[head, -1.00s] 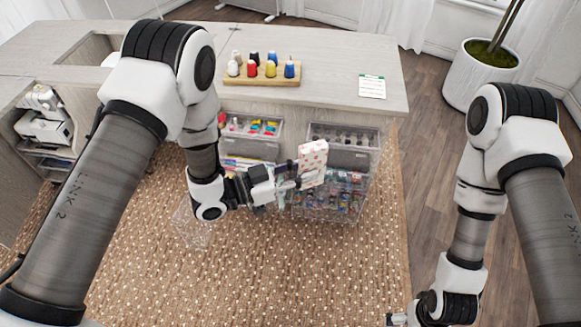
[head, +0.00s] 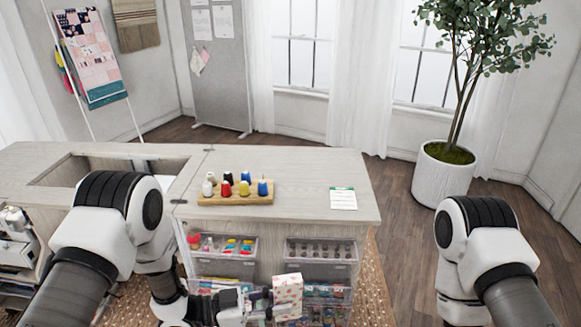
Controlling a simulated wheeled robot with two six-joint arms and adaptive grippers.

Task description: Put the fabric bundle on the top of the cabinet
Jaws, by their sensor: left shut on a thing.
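The fabric bundle (head: 288,290) is a white block with a red pattern. It shows at the bottom middle of the head view, in front of the cabinet's clear drawers. My left gripper (head: 270,302) is shut on it, with the bundle upright at the fingertips and below the level of the cabinet top. The cabinet top (head: 300,190) is a pale wood surface above and behind the bundle. My right gripper is out of view below the frame; only its arm shows at the right.
A wooden rack (head: 235,197) with several colored thread spools stands on the cabinet top. A white and green card (head: 343,198) lies to its right. The surface between and behind them is clear. Drawers (head: 322,248) hold small supplies. A potted tree (head: 440,178) stands at the right.

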